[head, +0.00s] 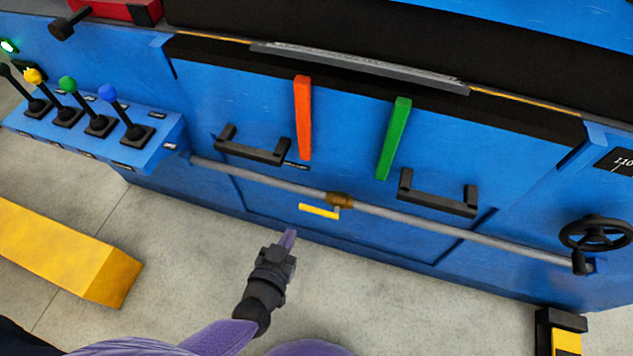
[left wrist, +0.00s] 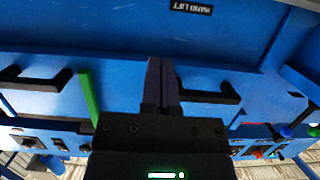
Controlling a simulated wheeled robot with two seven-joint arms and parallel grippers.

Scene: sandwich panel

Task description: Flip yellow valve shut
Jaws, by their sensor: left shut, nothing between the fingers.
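The yellow valve handle (head: 319,211) is a short bar just below the brass valve body (head: 341,199) on a grey pipe (head: 440,224). In the head view the bar points left and lies about parallel to the pipe. My left gripper (head: 289,237) is shut and empty, below and to the left of the handle and apart from it in the picture. Its closed fingers also show in the left wrist view (left wrist: 162,78), pointing at blue panel. I cannot make out the valve in that view. My right gripper is not in view.
Black handles (head: 252,146) (head: 437,193), an orange bar (head: 303,118) and a green bar (head: 394,138) stand out from the blue panel. A lever box (head: 150,158) is at left, a black handwheel (head: 594,233) at right. A yellow block (head: 70,250) lies on the floor.

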